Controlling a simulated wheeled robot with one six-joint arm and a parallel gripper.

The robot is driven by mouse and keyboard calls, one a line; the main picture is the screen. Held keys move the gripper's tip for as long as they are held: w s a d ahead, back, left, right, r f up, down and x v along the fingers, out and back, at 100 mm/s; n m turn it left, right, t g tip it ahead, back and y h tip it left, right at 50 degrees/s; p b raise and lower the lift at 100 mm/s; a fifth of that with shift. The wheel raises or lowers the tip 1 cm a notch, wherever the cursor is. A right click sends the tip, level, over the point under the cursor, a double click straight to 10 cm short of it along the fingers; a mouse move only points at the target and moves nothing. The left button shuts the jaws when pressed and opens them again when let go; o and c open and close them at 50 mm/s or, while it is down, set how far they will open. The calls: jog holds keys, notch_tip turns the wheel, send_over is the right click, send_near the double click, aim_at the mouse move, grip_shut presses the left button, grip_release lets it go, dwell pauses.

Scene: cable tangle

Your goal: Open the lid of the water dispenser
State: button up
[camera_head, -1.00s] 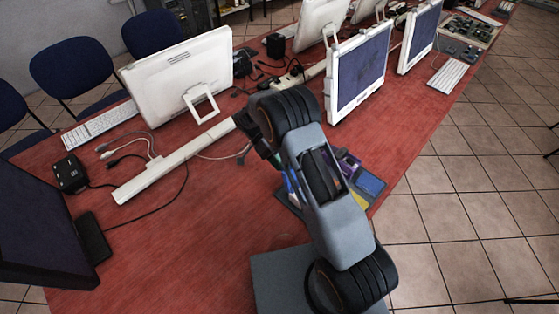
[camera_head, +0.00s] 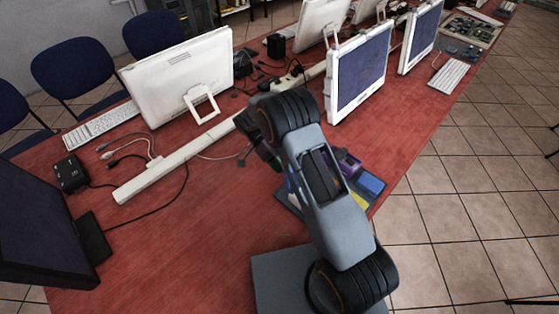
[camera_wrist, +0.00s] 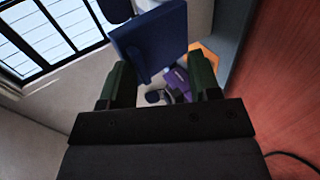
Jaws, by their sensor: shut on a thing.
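In the wrist view a flat blue square panel (camera_wrist: 150,42) stands between and beyond the fingertips of my gripper (camera_wrist: 160,70). It looks like the lid, but I cannot tell for sure. The two dark green fingers are spread apart on either side of its lower part, and the gripper is shut on it. A small white item with a dark round part (camera_wrist: 155,97) shows between the fingers; the dispenser's body is not clearly seen. In the head view my gripper (camera_head: 272,155) is low over the red table, and my arm hides most of the items behind it.
A white cable bar (camera_head: 180,165) with cords lies to the left. Monitors (camera_head: 358,70) stand behind.

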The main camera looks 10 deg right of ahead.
jog(key=shift+p+v, duration=0.9)
jog(key=shift+v, duration=2.75)
jog(key=shift+c, duration=0.3)
